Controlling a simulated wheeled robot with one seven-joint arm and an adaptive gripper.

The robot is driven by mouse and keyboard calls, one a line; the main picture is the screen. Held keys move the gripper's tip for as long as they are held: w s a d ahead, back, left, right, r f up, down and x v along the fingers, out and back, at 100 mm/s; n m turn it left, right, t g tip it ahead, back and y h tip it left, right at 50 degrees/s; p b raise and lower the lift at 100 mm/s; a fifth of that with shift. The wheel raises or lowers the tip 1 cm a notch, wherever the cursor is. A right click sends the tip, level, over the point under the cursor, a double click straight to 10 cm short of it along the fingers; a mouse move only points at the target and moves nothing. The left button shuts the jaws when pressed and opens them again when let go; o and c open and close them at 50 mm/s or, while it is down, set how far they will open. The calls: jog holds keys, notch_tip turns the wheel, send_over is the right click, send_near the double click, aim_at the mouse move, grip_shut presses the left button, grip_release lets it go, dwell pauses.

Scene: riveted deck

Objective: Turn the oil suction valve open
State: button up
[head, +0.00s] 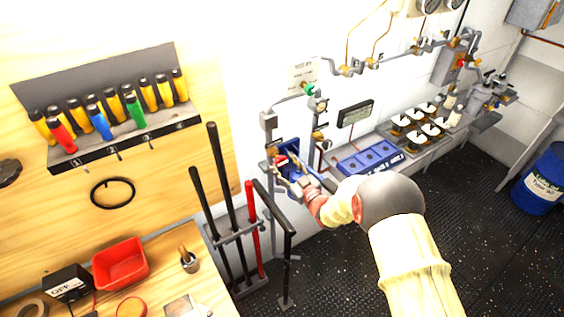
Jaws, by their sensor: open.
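My arm reaches from the lower right to the pipework on the white wall. My gripper (291,174) is at its far end, open, beside a small blue box-like part (288,147) on the pipes. A small red part (281,160) shows right at the gripper; I cannot tell whether it is the oil suction valve's handle or whether the fingers touch it. The gripper and wrist hide part of the pipework there. A green knob (309,88) sits higher on the pipe, below a white label plate (303,73). No valve label is readable.
A rack of dark bars and a red bar (251,218) stands close left of my arm. A blue tray (370,160) and a shelf of white-topped jars (428,122) lie right of the gripper. A workbench with a red bin (120,263) is lower left. A blue drum (543,183) stands far right.

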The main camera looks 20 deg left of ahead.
jog(key=shift+w+a, duration=0.35)
jog(key=shift+a, duration=0.1)
jog(key=c, duration=1.1)
jog(key=shift+c, duration=0.3)
